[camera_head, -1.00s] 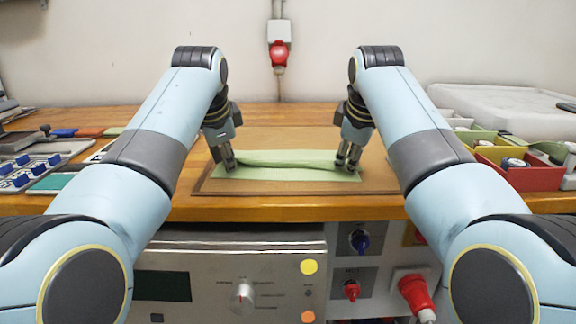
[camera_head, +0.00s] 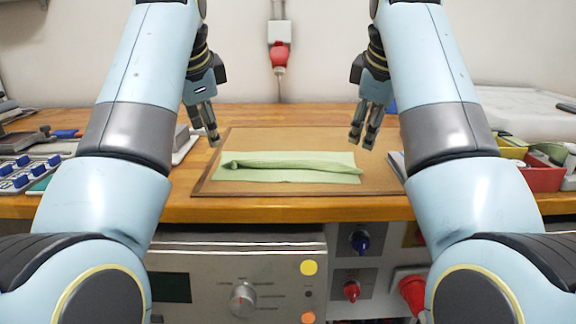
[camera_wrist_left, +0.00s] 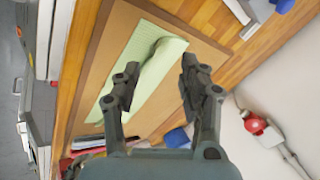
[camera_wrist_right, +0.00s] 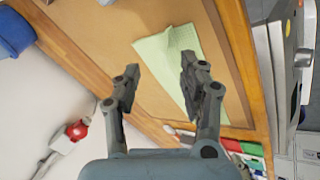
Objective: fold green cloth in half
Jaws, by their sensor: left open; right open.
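The green cloth (camera_head: 290,174) lies on a brown board (camera_head: 300,143) in the head view. Its far part is folded over toward the front, with a raised, puffy edge, and a strip of the lower layer shows in front. The cloth also shows in the left wrist view (camera_wrist_left: 150,65) and the right wrist view (camera_wrist_right: 165,55). My left gripper (camera_head: 206,127) is open and empty, above the board's left edge, apart from the cloth. My right gripper (camera_head: 364,134) is open and empty, above the board's right part, apart from the cloth.
Left on the bench (camera_head: 300,208) are a device with blue knobs (camera_head: 28,172) and other items. Right are a red bin (camera_head: 544,178) and a white case (camera_head: 525,108). A red plug (camera_head: 280,57) hangs on the wall. The board around the cloth is clear.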

